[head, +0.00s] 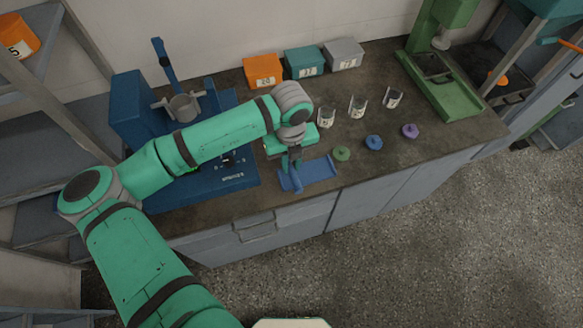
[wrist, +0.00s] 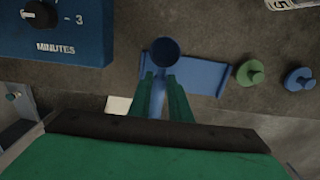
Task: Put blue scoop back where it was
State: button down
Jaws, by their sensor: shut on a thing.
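The blue scoop is in my gripper (head: 291,163), which is shut on its handle. In the wrist view the scoop's round cup (wrist: 165,51) points away from me, just beyond the two green fingertips (wrist: 160,84). The scoop (head: 296,183) also shows below the gripper in the head view. A flat blue tray (head: 320,171) with raised ends lies on the counter by the front edge. It also shows in the wrist view (wrist: 207,80), and the scoop is over its left part. I cannot tell whether the scoop touches the tray.
The blue shaker machine (head: 235,180) stands left of the tray. Green (head: 341,154), blue (head: 374,142) and purple (head: 410,131) lids lie to the right, with clear cups (head: 358,106) behind them. Orange (head: 262,71), teal and grey bins line the wall. A green machine (head: 445,85) stands far right.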

aim_at(291, 166)
jog(key=shift+w+f, duration=0.1)
jog(key=shift+f, duration=1.45)
jog(key=shift+f, duration=0.1)
jog(key=c, duration=1.9)
grip_release()
